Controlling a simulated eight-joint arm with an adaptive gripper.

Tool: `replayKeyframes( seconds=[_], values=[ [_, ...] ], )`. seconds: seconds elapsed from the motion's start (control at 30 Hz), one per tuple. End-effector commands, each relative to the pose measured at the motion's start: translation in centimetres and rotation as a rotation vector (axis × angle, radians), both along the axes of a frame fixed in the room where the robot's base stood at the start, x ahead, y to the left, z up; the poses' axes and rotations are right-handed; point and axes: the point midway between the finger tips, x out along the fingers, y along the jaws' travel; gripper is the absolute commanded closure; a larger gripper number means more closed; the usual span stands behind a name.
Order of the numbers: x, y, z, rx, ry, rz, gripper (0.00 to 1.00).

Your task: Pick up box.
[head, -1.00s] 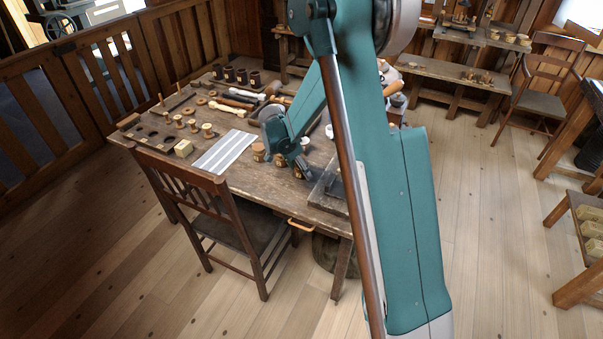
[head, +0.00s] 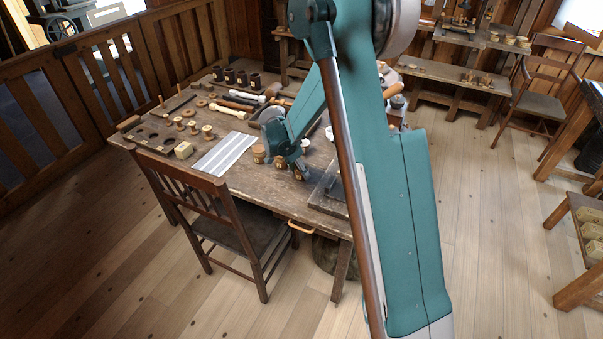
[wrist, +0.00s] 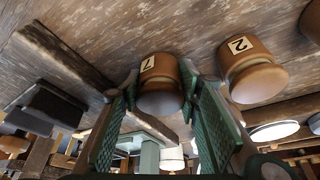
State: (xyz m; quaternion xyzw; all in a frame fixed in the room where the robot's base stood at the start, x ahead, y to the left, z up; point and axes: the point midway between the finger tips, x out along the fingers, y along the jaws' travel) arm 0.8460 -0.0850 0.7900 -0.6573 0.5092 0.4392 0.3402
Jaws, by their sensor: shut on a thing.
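A small round wooden box (wrist: 161,90) with a paper label reading 7 stands between my gripper's fingers in the wrist view. My gripper (wrist: 160,80) is shut on it, one green padded finger on each side. The box appears to touch the table top (wrist: 120,25). A similar round box (wrist: 250,70) labelled 2 is just to its right, apart from the fingers. In the head view my gripper (head: 297,165) is low over the table's front part, and the held box is mostly hidden by it.
A round box (head: 258,153) stands left of my gripper. A grey striped sheet (head: 223,153) lies farther left, beside spools and tools. A dark board (head: 328,193) lies to the right. A chair (head: 220,215) stands against the table's front.

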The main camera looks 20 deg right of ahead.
Motion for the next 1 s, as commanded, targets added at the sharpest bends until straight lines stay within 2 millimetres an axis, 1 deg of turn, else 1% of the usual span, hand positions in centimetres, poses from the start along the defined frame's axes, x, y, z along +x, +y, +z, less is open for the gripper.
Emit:
replayKeyframes(
  seconds=[0.17, 0.37, 0.47, 0.8, 1.0],
  values=[
    [0.0, 0.0, 0.2, 0.0, 0.0, 0.0, 0.78],
    [0.0, 0.0, 1.6, 0.0, 0.0, 0.0, 0.78],
    [0.0, 0.0, 2.8, 0.0, 0.0, 0.0, 0.78],
    [-0.1, 0.0, 7.9, 0.0, 0.0, 0.0, 0.78],
    [0.0, 0.0, 9.6, 0.0, 0.0, 0.0, 0.78]
  ],
)
